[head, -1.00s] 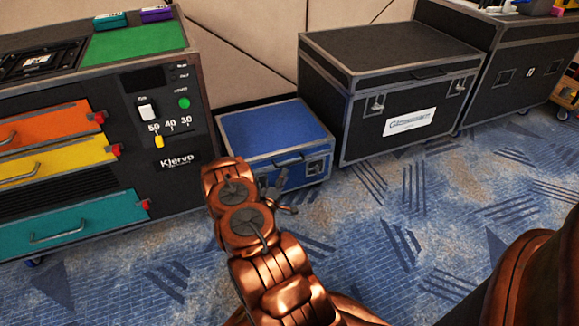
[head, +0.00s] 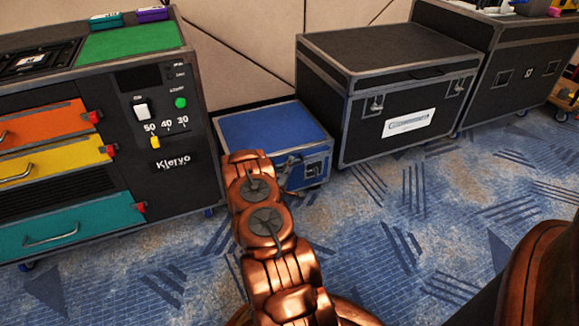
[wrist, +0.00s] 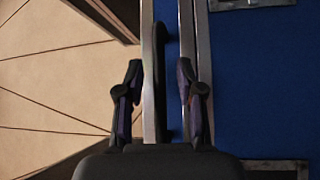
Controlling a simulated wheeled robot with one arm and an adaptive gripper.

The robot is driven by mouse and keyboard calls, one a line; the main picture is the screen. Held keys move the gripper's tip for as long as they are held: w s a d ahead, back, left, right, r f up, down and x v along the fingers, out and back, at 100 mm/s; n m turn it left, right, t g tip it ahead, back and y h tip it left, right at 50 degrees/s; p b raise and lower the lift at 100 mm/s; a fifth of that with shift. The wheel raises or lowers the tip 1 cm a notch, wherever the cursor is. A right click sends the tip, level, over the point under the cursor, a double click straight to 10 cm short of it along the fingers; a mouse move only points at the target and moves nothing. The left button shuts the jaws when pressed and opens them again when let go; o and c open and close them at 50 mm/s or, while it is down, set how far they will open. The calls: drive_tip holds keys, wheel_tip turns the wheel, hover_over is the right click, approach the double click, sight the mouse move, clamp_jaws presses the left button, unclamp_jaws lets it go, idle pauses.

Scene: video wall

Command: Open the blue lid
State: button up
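The blue case stands on the carpet between the dark console and a large black case. Its blue lid (head: 272,130) lies flat and closed, edged in grey metal. In the wrist view, the case shows as a blue face (wrist: 255,90) on the right with metal edge strips. A dark handle bar (wrist: 159,85) runs upright in that picture. My gripper (wrist: 158,72) is open, with one finger on each side of the handle bar and a metal strip. Whether the fingers touch them I cannot tell. In the head view my copper arm hides most of the gripper and part of the case front.
The console (head: 160,150) with coloured drawers stands close on the left. The large black case (head: 395,90) stands close on the right, with another black case (head: 505,70) beyond it. A tan wall (head: 250,40) is behind. The carpet (head: 400,250) in front is clear.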

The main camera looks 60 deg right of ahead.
drive_tip(key=shift+c, duration=0.3)
clamp_jaws()
idle(0.3)
